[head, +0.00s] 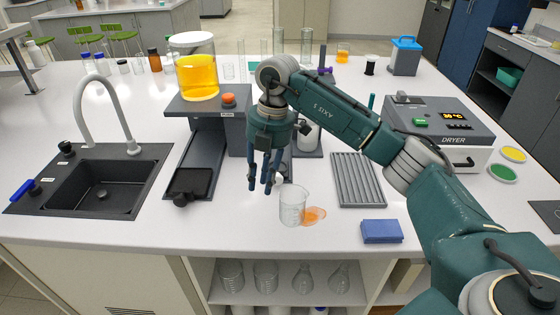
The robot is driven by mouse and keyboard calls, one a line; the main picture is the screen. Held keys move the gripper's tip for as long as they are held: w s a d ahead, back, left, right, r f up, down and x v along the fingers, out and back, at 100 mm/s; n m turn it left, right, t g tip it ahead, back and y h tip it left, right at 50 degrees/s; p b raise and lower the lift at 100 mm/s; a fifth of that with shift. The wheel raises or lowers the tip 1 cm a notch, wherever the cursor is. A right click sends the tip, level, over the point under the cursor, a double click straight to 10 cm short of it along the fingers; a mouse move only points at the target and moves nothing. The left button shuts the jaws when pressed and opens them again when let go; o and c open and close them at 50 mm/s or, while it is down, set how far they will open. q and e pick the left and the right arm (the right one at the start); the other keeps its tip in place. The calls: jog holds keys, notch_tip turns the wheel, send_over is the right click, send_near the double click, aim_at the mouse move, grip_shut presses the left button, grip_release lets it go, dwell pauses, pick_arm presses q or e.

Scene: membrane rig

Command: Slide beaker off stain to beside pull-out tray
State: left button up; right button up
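A clear glass beaker (292,208) stands upright on the white bench top near the front middle. An orange stain (313,216) lies at its right side, partly seen beside the beaker's base. The dark pull-out tray (190,186) extends forward from under the grey rig, left of the beaker, with a black knob at its front. My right gripper (261,186) points down just left of and behind the beaker, between it and the tray. Its fingers are apart with nothing between them, and it appears clear of the beaker. My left gripper is out of view.
A blue sponge or pad (382,231) lies right of the stain. A grey ribbed rack (357,180) and a dryer (440,128) are behind it. A sink (95,188) is at left.

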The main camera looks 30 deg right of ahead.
notch_tip(320, 180, up, 2)
jog(key=m+h, duration=0.2)
send_over(284, 196)
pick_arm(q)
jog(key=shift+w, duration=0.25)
pick_arm(e)
jog(key=shift+w+r+g, duration=0.1)
jog(key=shift+w+g, duration=0.05)
jog(key=shift+g, duration=0.15)
pick_arm(q)
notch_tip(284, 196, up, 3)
jog(key=p, duration=0.2)
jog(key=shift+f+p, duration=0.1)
jog(key=shift+p, duration=0.3)
pick_arm(e)
notch_tip(284, 196, down, 11)
jog(key=shift+r, duration=0.1)
grip_shut()
